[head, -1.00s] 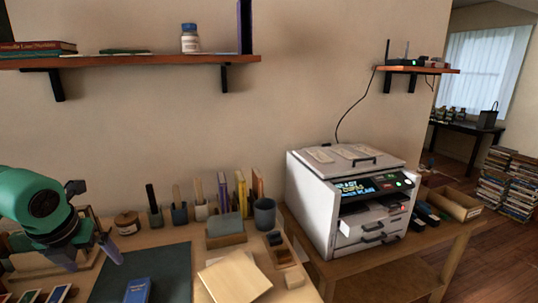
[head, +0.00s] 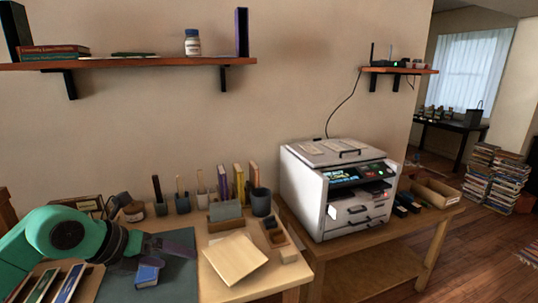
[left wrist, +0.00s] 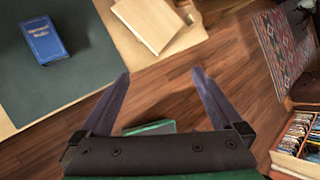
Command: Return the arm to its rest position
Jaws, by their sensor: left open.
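My left arm comes in from the left, and its gripper (head: 185,243) is over the dark mat (head: 178,285) on the desk. It is open, with nothing between its fingers; in the left wrist view the gripper (left wrist: 160,73) has wood floor behind it. A small blue book (head: 147,274) lies on the mat, apart from the fingers; it also shows in the left wrist view (left wrist: 44,40). My right gripper is in neither view.
A wooden board (head: 233,258) lies right of the mat. Pen cups and a dark mug (head: 261,202) stand at the back of the desk. A white printer (head: 340,190) stands on a side table. Book stacks (head: 480,175) stand on the floor at right.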

